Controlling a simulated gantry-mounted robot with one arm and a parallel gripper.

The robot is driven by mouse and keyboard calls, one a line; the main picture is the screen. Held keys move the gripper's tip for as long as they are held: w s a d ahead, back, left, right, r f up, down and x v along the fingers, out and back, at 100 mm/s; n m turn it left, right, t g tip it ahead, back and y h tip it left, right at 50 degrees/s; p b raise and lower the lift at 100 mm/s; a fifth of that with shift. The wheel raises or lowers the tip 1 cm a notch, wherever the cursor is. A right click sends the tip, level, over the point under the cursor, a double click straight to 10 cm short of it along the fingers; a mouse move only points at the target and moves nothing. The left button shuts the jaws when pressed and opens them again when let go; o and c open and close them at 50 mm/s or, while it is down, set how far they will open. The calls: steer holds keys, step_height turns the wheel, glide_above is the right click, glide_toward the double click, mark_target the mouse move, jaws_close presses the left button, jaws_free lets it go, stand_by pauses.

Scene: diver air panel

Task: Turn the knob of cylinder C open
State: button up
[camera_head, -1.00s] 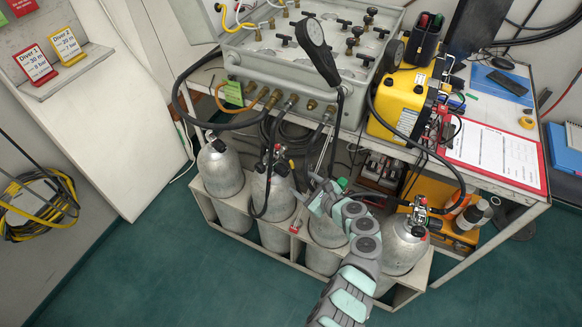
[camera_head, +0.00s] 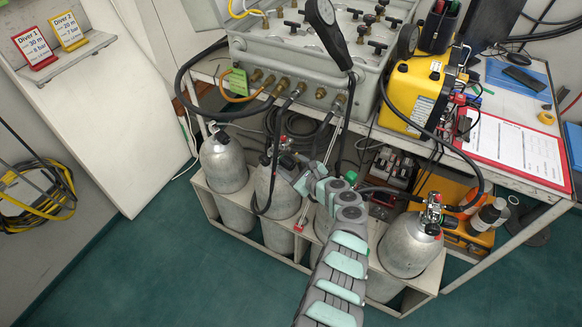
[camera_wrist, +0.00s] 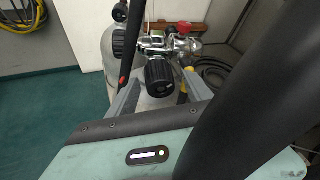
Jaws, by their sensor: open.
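Several grey cylinders stand in a rack under the bench. No letter is readable on them, so I cannot tell which is C. My gripper (camera_head: 287,170) is at the valve on the second cylinder from the left (camera_head: 276,194). In the wrist view my gripper (camera_wrist: 160,92) is open. A black ribbed knob (camera_wrist: 159,72) on a chrome valve (camera_wrist: 158,43) shows between and just beyond its fingers. I cannot tell whether they touch it. Another black knob (camera_wrist: 125,41) and a red cap (camera_wrist: 183,27) are on the same valve. My arm partly hides the third cylinder (camera_head: 323,222).
The pale rack (camera_head: 262,262) encloses the cylinders' lower parts. The leftmost cylinder (camera_head: 222,166) and rightmost cylinder (camera_head: 409,247) stand either side. Black hoses (camera_head: 262,207) hang from the grey air panel (camera_head: 300,75) close to my gripper. The green floor (camera_head: 150,270) in front is clear.

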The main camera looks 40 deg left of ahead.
steer(key=shift+c, duration=0.2)
jaws_close()
stand_by(0.3)
